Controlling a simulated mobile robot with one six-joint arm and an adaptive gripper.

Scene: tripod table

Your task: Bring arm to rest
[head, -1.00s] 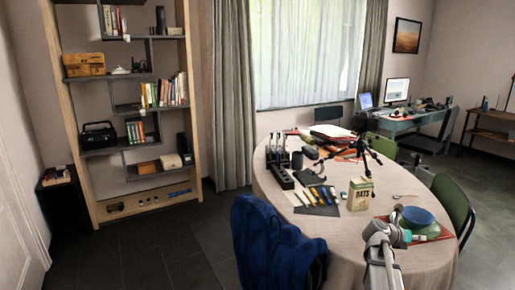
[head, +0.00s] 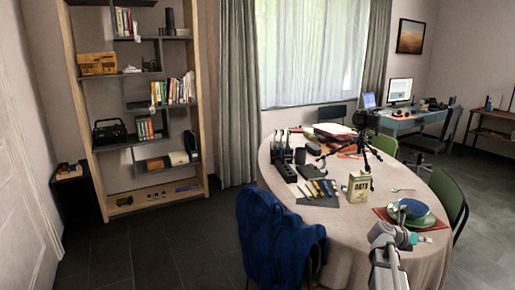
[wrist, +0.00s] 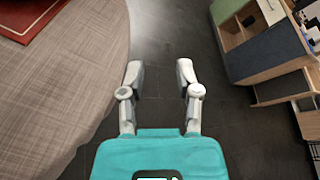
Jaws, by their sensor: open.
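My gripper (wrist: 159,76) is open and empty in the wrist view. Its two pale fingers are spread apart above dark floor tiles, just off the curved edge of the cloth-covered table (wrist: 85,85). In the head view, my grey arm stands at the lower right, in front of the round table (head: 345,235). The fingers cannot be made out clearly there.
A blue bowl (head: 412,208), an oats box (head: 359,186) and a small black tripod (head: 366,150) stand on the table. A blue-draped chair (head: 275,240) is at its front left. A wooden shelf unit (wrist: 262,50) is right of my gripper. Floor shows between.

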